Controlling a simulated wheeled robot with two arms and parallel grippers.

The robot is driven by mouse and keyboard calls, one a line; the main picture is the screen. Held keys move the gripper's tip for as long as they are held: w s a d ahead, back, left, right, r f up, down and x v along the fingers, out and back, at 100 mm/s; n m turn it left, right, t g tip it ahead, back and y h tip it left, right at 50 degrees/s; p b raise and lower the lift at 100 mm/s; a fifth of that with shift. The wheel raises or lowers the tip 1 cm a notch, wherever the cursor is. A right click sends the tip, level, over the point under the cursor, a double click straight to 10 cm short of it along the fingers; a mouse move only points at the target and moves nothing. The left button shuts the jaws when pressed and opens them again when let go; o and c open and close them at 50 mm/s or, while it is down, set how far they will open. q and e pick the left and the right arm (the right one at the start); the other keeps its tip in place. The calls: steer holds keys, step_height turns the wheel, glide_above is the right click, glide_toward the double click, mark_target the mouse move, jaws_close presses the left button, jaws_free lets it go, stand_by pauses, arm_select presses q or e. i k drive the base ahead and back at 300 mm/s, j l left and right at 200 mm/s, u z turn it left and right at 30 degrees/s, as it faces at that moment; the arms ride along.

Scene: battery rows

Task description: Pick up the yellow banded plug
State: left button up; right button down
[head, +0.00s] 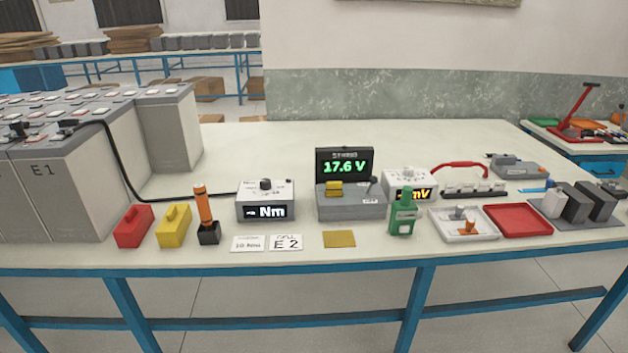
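No plug with a clear yellow band can be made out. A white tray (442,235) at the right front holds a small grey piece (458,212) and an orange piece (467,227), which may be plugs; their details are too small to tell. A yellow block with a raised top (173,228) stands at the left front, just right of a similar red block (134,228). A small yellow piece (333,188) sits on the grey tester with the 17.6 V display (345,163). Neither of my grippers is in view.
Tall grey battery cells (60,190) fill the table's left side, with a black cable (127,178) running from them. An orange-handled tool (203,205), a Nm meter (265,199), a green device (403,218) and a red tray (518,220) stand along the front. The table's back middle is clear.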

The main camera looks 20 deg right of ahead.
mark_target(334, 190)
steer(key=i+j+z, duration=0.15)
steer(key=i, duration=0.3)
steer(key=i+j+z, duration=0.1)
steer(key=i, duration=0.35)
steer(key=i+j+z, duration=0.15)
steer(key=i+j, duration=0.15)
steer(key=i, duration=0.1)
